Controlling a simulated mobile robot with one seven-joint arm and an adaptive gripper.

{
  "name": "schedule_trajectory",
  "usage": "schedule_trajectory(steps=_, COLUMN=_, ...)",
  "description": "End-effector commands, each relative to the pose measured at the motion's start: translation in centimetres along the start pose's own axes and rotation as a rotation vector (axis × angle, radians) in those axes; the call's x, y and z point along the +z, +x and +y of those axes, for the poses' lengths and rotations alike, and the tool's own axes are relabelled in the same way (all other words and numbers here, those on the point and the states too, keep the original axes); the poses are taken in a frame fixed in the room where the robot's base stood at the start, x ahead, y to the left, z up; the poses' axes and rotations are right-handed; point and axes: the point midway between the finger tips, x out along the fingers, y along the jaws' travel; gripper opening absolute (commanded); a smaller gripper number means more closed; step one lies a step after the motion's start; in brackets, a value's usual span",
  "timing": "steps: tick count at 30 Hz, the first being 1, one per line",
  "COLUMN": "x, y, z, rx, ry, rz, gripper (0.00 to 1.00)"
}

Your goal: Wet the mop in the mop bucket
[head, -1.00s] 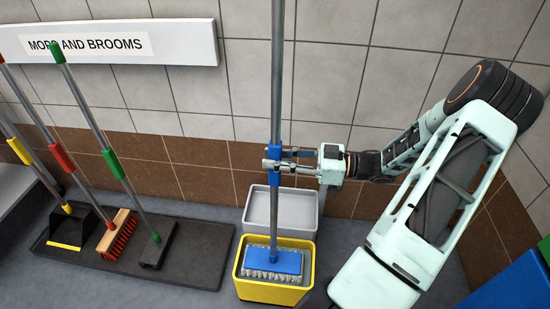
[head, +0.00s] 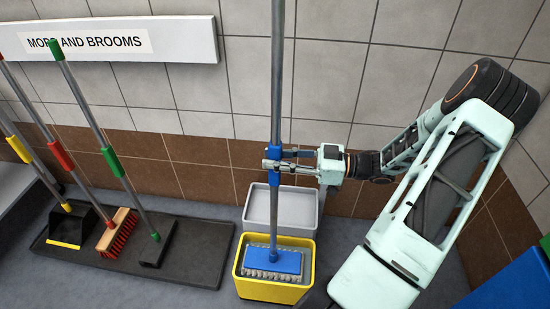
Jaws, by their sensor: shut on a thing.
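The mop (head: 274,215) stands upright with a grey pole, a blue grip sleeve and a blue head with grey fibres. Its head (head: 273,262) is within the opening of the yellow mop bucket (head: 275,292). How deep the fibres sit, and whether they touch liquid, I cannot tell. My gripper (head: 272,165) comes from the right and is shut on the mop's pole at the blue sleeve, above the bucket.
A grey bin (head: 262,207) stands directly behind the yellow bucket. A black mat (head: 190,267) at left holds a dustpan (head: 75,228), a red brush (head: 118,235) and a black squeegee-like tool (head: 157,250). A tiled wall closes the back; a blue object (head: 510,288) is at lower right.

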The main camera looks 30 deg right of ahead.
Motion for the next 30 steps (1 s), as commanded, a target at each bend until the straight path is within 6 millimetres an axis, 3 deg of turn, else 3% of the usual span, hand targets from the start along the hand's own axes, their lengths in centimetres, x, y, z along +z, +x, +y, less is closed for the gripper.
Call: schedule_trajectory(steps=30, x=0.60, y=-0.13, z=-0.02, rx=0.002, ry=0.001, rz=-0.006, gripper=0.00)
